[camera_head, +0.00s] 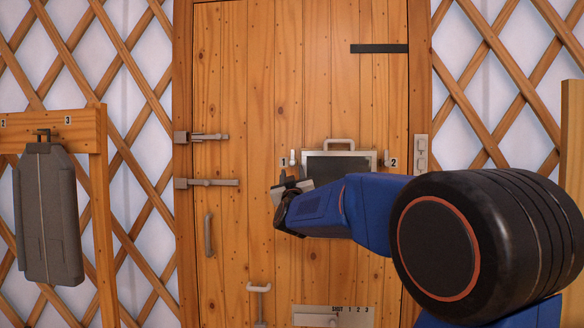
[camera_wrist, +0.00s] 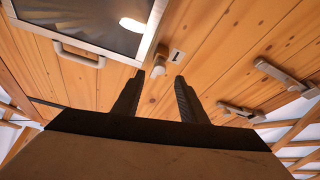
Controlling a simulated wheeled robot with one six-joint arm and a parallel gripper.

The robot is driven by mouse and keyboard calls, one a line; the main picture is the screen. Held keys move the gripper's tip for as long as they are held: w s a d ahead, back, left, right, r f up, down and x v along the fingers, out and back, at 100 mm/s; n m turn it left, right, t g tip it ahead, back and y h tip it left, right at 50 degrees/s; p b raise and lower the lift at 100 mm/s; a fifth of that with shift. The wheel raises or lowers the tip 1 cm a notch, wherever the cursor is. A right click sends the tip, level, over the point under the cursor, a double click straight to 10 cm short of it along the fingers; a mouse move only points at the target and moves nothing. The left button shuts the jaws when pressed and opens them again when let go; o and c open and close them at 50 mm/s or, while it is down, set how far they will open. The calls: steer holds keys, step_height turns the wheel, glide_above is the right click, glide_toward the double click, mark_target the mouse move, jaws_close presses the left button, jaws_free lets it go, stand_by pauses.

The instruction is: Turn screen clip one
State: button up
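The dark screen (camera_head: 340,167) in a pale frame is on the plank door, with a handle on its top edge; it also shows in the wrist view (camera_wrist: 92,22). Clip one (camera_head: 292,158), a small pale piece beside the label 1, is at the screen's left edge. Clip two (camera_head: 386,159) is at the right edge. My gripper (camera_head: 281,184) is just below clip one. In the wrist view my gripper (camera_wrist: 160,84) is open and empty. Clip one (camera_wrist: 159,66) shows between and just beyond its fingertips. I cannot tell whether they touch it.
Two bolts (camera_head: 207,183) and a vertical handle (camera_head: 208,235) are on the door's left side. A lower hook-like handle (camera_head: 259,290) and a slot plate (camera_head: 333,316) are below. A grey case (camera_head: 47,215) hangs from a wooden rack at left.

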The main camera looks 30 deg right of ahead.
mark_target(292, 164)
steer(key=x, duration=0.6)
steer(key=shift+w+d, duration=0.1)
steer(key=shift+w, duration=0.1)
steer(key=shift+c, duration=0.3)
jaws_close()
